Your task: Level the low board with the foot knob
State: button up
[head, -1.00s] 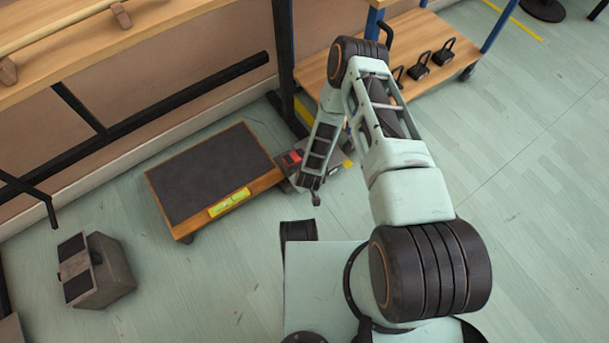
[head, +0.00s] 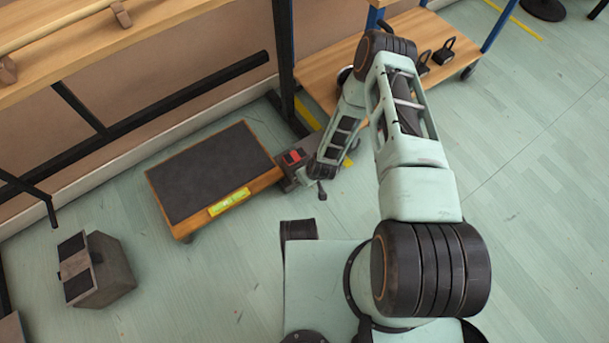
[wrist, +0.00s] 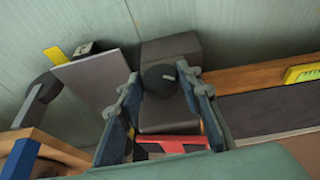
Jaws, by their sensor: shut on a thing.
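The low board (head: 215,165) has a dark top and a wooden rim, and lies on the floor left of my arm. A yellow-green spirit level (head: 230,202) is on its near edge; it also shows in the wrist view (wrist: 303,73). A grey foot unit (wrist: 170,47) with a red bar (wrist: 172,144) stands at the board's right end. The dark round knob (wrist: 155,82), with a small pale peg, sits between my fingers. My gripper (wrist: 162,88) is shut on this knob. In the head view my wrist partly hides the foot unit, and the knob cannot be made out.
A grey block with dark pads (head: 95,270) stands on the floor at the left. A wooden low shelf (head: 400,60) with black weights (head: 443,50) is behind my arm. A black post (head: 286,60) rises near the foot unit. Floor at the right is clear.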

jog(key=shift+w+d+f+m+g+y, duration=0.15)
jog(key=shift+m+g+y, duration=0.25)
jog(key=shift+g+y, duration=0.75)
jog(key=shift+w+d+f+m+g+y, duration=0.1)
jog(key=shift+w+d+m+g+y, duration=0.25)
jog(key=shift+y, duration=1.3)
jog(key=shift+d+f+m+g+y, duration=0.1)
jog(key=shift+m+g+y, duration=0.35)
jog(key=shift+g+y, duration=0.75)
jog(key=shift+y, duration=0.7)
jog(key=o, duration=1.1)
jog(key=shift+o, duration=0.2)
jog(key=v, duration=1.2)
